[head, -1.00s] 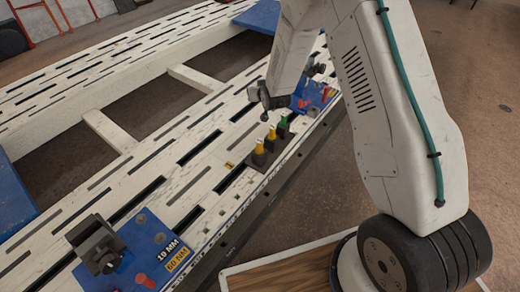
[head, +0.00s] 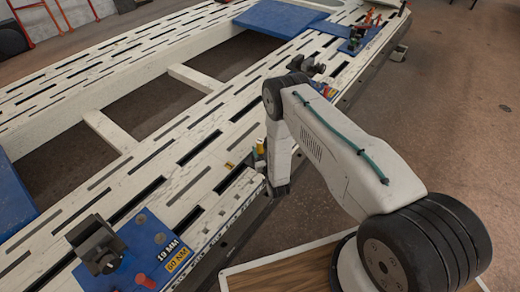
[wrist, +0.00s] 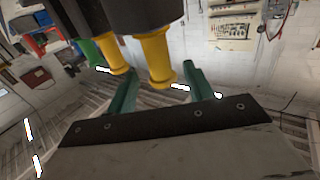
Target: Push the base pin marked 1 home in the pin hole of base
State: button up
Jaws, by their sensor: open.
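In the wrist view my gripper (wrist: 159,78) shows two dark green fingers standing apart. A yellow pin end (wrist: 154,52) appears between them, with a gap on each side. A second yellow end (wrist: 112,57) is beside the left finger, and a green one (wrist: 87,50) is further left. Their upper parts are black. In the head view a yellow pin top (head: 260,148) shows at the bench edge, beside my arm. My arm hides the gripper and most of the pin row there. I cannot read a mark 1 or make out the pin hole.
The white slotted bench (head: 200,103) fills the left. A blue plate (head: 150,250) with a black clamp (head: 97,243) and a red knob (head: 146,281) is at its near end. A blue fixture (head: 355,45) stands at the far right. Open floor (head: 440,130) lies right.

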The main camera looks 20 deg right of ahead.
aim_at(258, 141)
jog(key=w, duration=0.5)
jog(key=shift+w, duration=0.4)
grip_shut()
